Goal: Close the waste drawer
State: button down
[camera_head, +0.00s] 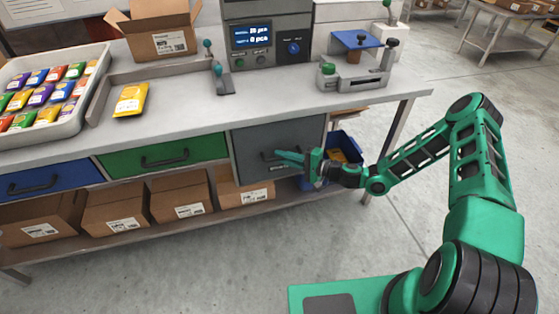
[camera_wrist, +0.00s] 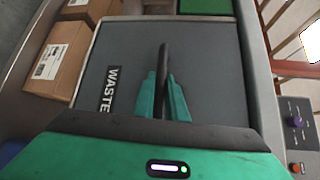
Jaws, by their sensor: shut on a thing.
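The waste drawer is the grey front (camera_head: 280,146) under the right part of the workbench. In the wrist view its grey face (camera_wrist: 210,65) carries a dark label reading WASTE (camera_wrist: 109,90) and a dark bar handle (camera_wrist: 164,55). My gripper (camera_head: 280,156) reaches it from the right. In the wrist view my gripper's green fingers (camera_wrist: 164,95) are shut on the handle, one on each side. The drawer front looks close to the bench frame, but I cannot tell whether it is fully in; part of the handle is hidden by the fingers.
A green drawer (camera_head: 164,157) and a blue drawer (camera_head: 48,181) are to the left. Cardboard boxes (camera_head: 180,195) stand on the shelf below. A blue bin (camera_head: 346,146) sits behind my gripper. The floor to the right is mostly open.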

jog(key=shift+w, duration=0.15)
jog(key=c, duration=1.8)
grip_release()
jog(key=shift+o, duration=0.2)
jog(key=shift+r, duration=0.1)
jog(key=v, duration=1)
jog(key=shift+d, duration=0.35)
jog(key=shift+s, duration=0.25)
